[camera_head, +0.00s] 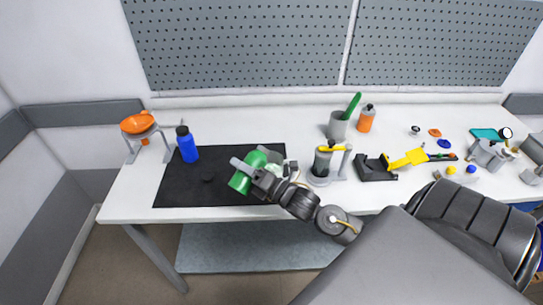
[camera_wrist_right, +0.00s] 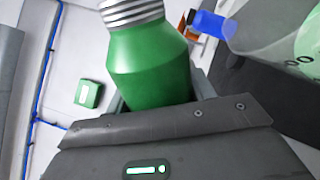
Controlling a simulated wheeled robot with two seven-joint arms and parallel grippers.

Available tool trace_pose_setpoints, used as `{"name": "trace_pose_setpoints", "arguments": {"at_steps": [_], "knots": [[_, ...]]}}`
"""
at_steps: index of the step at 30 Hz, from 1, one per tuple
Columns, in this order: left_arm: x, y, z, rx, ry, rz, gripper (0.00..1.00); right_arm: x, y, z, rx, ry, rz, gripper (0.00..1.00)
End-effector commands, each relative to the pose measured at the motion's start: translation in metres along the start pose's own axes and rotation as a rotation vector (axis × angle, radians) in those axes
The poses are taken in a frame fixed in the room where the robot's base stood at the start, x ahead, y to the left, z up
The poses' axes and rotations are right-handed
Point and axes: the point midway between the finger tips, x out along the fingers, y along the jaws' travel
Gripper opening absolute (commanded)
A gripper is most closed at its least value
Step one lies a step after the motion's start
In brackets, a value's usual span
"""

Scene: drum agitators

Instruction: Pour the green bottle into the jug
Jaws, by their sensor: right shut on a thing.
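The green bottle (camera_head: 241,182) is held over the black mat in the head view and looks tilted there. My right gripper (camera_head: 256,172) is shut on it. In the right wrist view the green bottle (camera_wrist_right: 150,65) has a grey ridged neck at the top edge; its mouth is out of frame. In the wrist view the jug (camera_wrist_right: 275,40) shows dark marks and a light green area. I cannot tell whether anything flows. My left gripper is not in view.
A blue bottle (camera_head: 188,150) with a black cap stands on the mat (camera_head: 180,190), left of the green bottle. An orange bowl (camera_head: 138,123) sits on a stand at far left. A grey cup (camera_head: 338,126), an orange bottle (camera_head: 366,119) and a yellow tool (camera_head: 408,158) are to the right.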

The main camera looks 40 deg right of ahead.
Motion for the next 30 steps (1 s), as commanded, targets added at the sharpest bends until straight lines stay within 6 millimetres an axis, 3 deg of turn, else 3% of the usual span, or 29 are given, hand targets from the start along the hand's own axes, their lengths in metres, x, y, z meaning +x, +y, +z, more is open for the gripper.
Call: {"name": "trace_pose_setpoints", "arguments": {"at_steps": [8, 14, 16, 24, 30], "knots": [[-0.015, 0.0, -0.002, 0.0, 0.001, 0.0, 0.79, 0.004, 0.018, 0.013, -0.135, 0.026, 0.001, 0.23], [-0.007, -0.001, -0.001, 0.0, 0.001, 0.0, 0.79, 0.004, 0.019, 0.022, -0.459, 0.09, 0.002, 0.23], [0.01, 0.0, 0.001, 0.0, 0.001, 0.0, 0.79, 0.002, 0.009, 0.009, -0.551, 0.108, 0.001, 0.23], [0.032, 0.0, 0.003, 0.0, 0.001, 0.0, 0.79, 0.002, 0.009, -0.005, -0.914, 0.177, 0.001, 0.23], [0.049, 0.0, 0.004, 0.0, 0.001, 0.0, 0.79, 0.0, -0.002, -0.013, -1.019, 0.198, -0.002, 0.23]]}}
